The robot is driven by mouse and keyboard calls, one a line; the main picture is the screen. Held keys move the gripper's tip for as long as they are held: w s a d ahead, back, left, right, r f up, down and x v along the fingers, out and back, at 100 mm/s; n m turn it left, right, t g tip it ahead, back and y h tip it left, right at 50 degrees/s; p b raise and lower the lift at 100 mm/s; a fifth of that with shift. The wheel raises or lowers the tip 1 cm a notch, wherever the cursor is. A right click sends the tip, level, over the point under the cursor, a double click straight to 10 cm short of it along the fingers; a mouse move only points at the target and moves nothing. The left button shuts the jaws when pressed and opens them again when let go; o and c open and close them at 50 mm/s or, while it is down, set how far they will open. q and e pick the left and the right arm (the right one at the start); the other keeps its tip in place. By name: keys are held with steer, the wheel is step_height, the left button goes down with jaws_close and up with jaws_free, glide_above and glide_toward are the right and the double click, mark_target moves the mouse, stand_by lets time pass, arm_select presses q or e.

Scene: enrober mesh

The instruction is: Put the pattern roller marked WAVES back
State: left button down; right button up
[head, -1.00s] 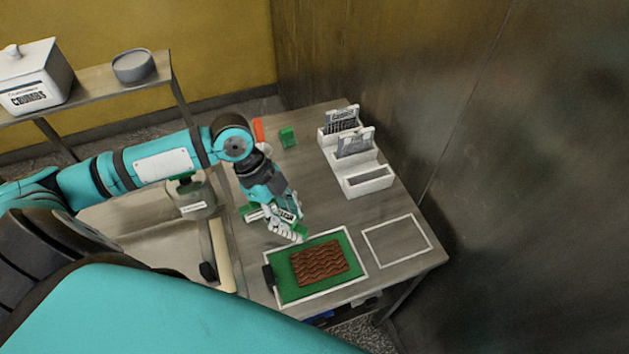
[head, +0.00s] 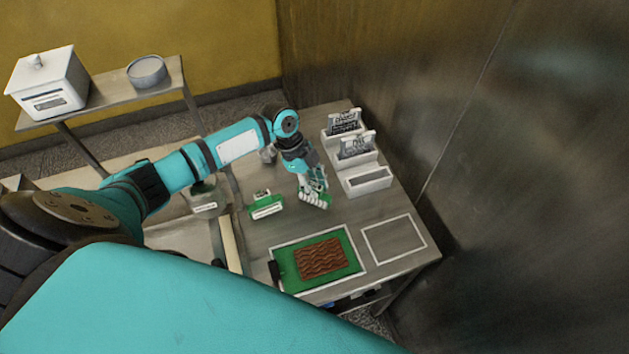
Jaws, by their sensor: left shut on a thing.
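My left gripper (head: 314,196) is shut on a small whitish ribbed piece with green at its side, which looks like the pattern roller (head: 315,203). It is above the table, right of a green stand (head: 266,209) with a white label. I cannot read any WAVES marking on the roller, and the gripper hides part of it. A brown slab (head: 322,258) with a wavy surface lies on a green mat (head: 345,246) in front of the gripper. My right gripper is not in view.
A white stepped rack (head: 366,181) holds two grey plates at the back right; its front slot looks empty. A white outlined rectangle (head: 393,240) right of the mat is bare. A shelf with a white lidded box (head: 48,82) and grey bowl (head: 147,71) stands back left.

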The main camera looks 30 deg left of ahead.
arm_select(q)
steer(key=shift+f, duration=0.3)
steer(key=shift+s+f+b, duration=0.35)
steer(key=shift+f+b, duration=0.05)
steer(key=shift+b, duration=0.1)
steer(key=c, duration=1.4)
jaws_free()
steer(key=shift+f, duration=0.1)
steer(key=shift+c, duration=0.2)
steer(key=o, duration=0.3)
steer(key=shift+w, duration=0.35)
steer(key=shift+r+p, duration=0.55)
steer(key=shift+r, duration=0.25)
steer(key=shift+a+r, duration=0.15)
steer(key=shift+r, duration=0.15)
steer(key=b+v, duration=0.3)
steer(key=v, duration=0.8)
steer(key=shift+r, duration=0.2)
